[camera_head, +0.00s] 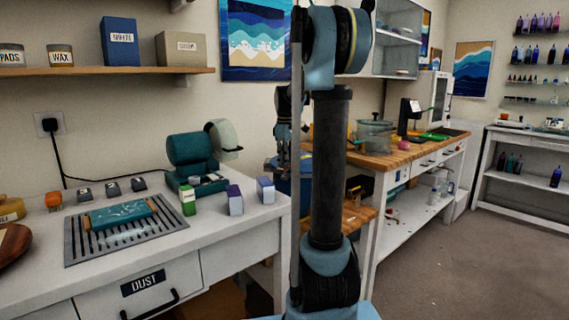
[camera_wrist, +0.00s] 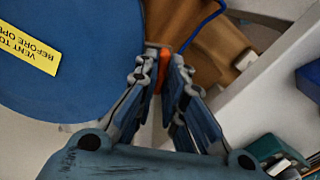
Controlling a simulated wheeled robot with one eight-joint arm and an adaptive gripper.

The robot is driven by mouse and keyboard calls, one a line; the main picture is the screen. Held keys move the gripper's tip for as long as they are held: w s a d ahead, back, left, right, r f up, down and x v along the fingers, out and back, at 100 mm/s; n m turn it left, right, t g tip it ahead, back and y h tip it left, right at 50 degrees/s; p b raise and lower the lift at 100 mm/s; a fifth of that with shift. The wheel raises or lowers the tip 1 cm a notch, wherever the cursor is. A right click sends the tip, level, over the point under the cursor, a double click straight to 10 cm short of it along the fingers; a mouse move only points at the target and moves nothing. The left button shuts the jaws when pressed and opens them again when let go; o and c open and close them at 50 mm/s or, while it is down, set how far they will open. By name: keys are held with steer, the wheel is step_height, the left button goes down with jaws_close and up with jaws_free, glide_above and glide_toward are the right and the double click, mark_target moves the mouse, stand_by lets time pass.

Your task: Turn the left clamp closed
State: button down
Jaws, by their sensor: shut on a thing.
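My gripper (camera_wrist: 160,78) has its two fingers closed around a small clamp with an orange-red part (camera_wrist: 163,66) at the edge of a round blue lid. The blue lid (camera_wrist: 75,60) fills the upper left of the wrist view and bears a yellow label (camera_wrist: 28,48) about venting before opening. How far the clamp is turned cannot be told. In the head view my gripper (camera_head: 284,132) points down over the blue pot (camera_head: 281,180), which my arm and the bench partly hide; the clamp cannot be made out there.
A white bench (camera_head: 228,222) at left holds a teal machine (camera_head: 190,150), small boxes and a slatted grey tray (camera_head: 78,245). A wood-topped bench (camera_head: 385,160) stands behind my arm. In the wrist view a blue hose (camera_wrist: 203,24) runs near the clamp. Open floor lies at right.

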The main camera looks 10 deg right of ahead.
steer(key=m, duration=0.8)
steer(key=shift+m, duration=0.3)
steer(key=m, duration=0.4)
steer(key=shift+a+m, duration=0.1)
steer(key=shift+m, duration=2.4)
steer(key=shift+w, duration=0.1)
steer(key=c, duration=1.7)
jaws_free()
